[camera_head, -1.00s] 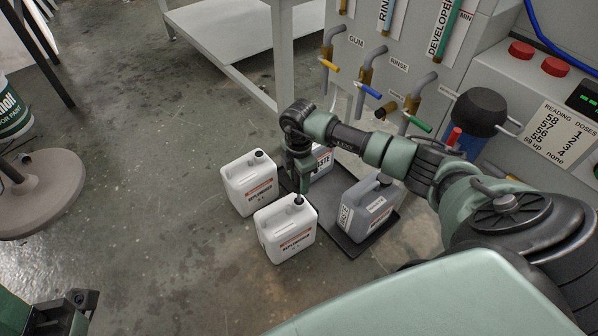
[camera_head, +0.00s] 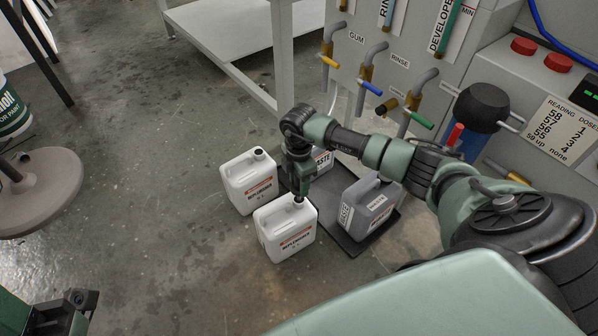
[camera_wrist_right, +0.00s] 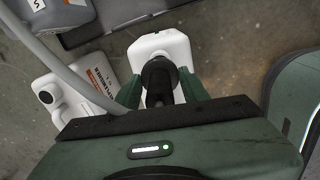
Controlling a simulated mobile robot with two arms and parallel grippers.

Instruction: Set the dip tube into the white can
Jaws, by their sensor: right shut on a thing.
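My right gripper (camera_head: 298,194) points down over the mouth of the front white can (camera_head: 288,232), which has a "Replenisher" label. In the right wrist view its green fingers (camera_wrist_right: 160,92) are shut on a dark cylindrical piece, seemingly the head of the dip tube (camera_wrist_right: 158,74). A white can top (camera_wrist_right: 165,43) lies directly beyond this piece. The lower tube is hidden, so I cannot tell how deep it sits. A part of my left arm (camera_head: 65,312) shows at the lower left; its fingers are not clear.
A second white can (camera_head: 249,186) stands behind and left, with an open-looking neck. A grey hose (camera_wrist_right: 62,62) crosses the wrist view.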

